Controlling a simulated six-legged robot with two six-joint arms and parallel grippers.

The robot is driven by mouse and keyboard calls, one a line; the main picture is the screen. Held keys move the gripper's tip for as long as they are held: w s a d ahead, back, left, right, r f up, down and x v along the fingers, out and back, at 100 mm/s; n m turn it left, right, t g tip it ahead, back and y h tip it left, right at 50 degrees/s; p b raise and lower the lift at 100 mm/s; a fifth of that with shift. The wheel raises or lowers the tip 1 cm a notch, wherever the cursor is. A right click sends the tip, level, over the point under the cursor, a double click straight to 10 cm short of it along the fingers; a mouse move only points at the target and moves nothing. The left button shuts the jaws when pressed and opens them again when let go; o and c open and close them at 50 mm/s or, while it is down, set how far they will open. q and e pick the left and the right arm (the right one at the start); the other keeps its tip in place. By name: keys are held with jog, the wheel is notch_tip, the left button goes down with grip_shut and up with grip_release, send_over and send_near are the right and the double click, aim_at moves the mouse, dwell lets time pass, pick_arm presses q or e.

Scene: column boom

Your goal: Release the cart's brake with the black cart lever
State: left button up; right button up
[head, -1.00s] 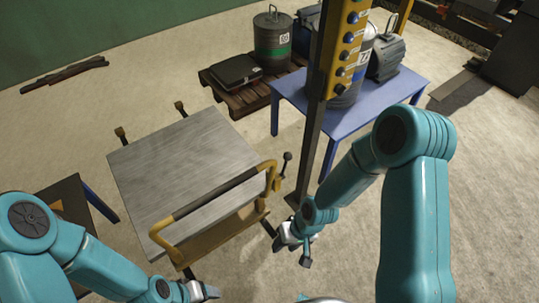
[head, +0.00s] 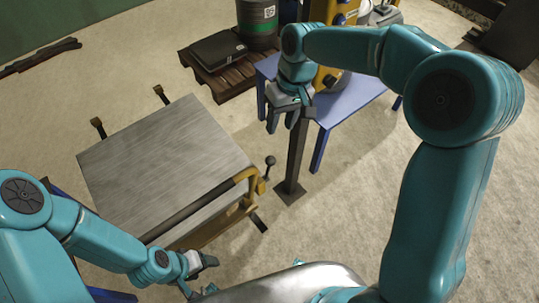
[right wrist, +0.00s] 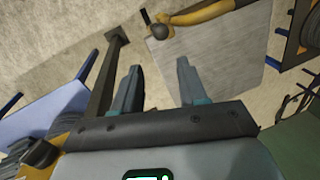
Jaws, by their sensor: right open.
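The cart (head: 165,165) has a grey flat top and a yellow push handle with a black grip (head: 190,208) along its near side. The black cart lever (head: 268,168) with a round knob stands at the handle's right end. My right gripper (head: 287,124) is open and empty, above and to the right of the lever, in front of the post. In the right wrist view the lever's knob (right wrist: 159,31) shows beyond my two open fingers (right wrist: 156,82), apart from them. My left gripper (head: 205,272) is low at the cart's near side; its jaws are too unclear to judge.

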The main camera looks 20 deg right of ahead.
aim_at(271, 157)
jog(key=a+f, duration=0.1)
jog(key=f, duration=0.4)
jog(key=a+f, duration=0.1)
jog(key=f, duration=0.3)
jog(key=s+a+f+b, duration=0.1)
jog(key=f, duration=0.4)
jog(key=shift+s+f, duration=0.1)
jog(key=shift+f, duration=0.25)
grip_shut()
